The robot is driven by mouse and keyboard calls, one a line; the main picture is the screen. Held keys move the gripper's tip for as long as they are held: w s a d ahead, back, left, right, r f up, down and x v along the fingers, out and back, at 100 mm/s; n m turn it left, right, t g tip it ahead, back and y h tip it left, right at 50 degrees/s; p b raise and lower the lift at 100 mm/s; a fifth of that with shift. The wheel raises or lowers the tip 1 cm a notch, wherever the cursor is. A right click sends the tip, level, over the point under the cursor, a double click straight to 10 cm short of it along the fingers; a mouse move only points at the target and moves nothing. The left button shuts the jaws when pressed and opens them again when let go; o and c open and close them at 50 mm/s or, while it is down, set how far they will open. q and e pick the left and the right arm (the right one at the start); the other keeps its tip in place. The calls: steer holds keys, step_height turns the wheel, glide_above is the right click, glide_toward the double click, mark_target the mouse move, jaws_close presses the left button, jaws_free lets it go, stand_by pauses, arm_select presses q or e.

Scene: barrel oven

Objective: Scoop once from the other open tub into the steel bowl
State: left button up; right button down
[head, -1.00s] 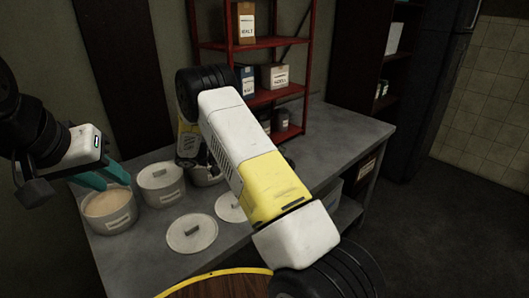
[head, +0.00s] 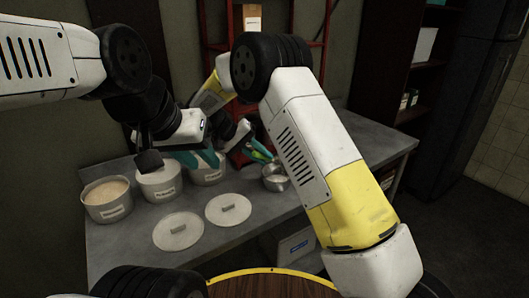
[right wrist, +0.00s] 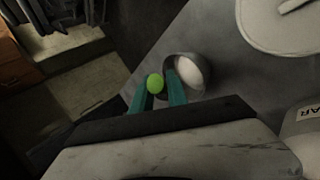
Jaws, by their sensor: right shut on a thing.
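The steel bowl (head: 275,178) stands on the bench and holds something pale; it also shows in the right wrist view (right wrist: 187,75). An open tub (head: 107,199) of tan contents stands at the far left. Another tub (head: 207,176), partly covered by my left gripper, stands further right; its contents are hidden. My right gripper (head: 262,152) is shut on a green-handled tool (head: 259,157), likely the scoop, just behind the bowl. The handle's round green end (right wrist: 155,83) shows between its fingers.
A lidded tub (head: 159,183) stands between the other two. Two loose lids, one nearer (head: 178,232) and one farther right (head: 228,209), lie flat in front of the tubs. A red shelf (head: 312,45) rises behind. The bench's right end (head: 375,142) is clear.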

steer(key=d+r+m+t+y, duration=0.1)
steer(key=d+r+y, duration=0.2)
steer(key=r+y, duration=0.3)
steer(key=shift+s+d+r+y, duration=0.25)
steer(key=shift+s+d+y, duration=0.15)
steer(key=shift+y, duration=0.1)
stand_by(0.5)
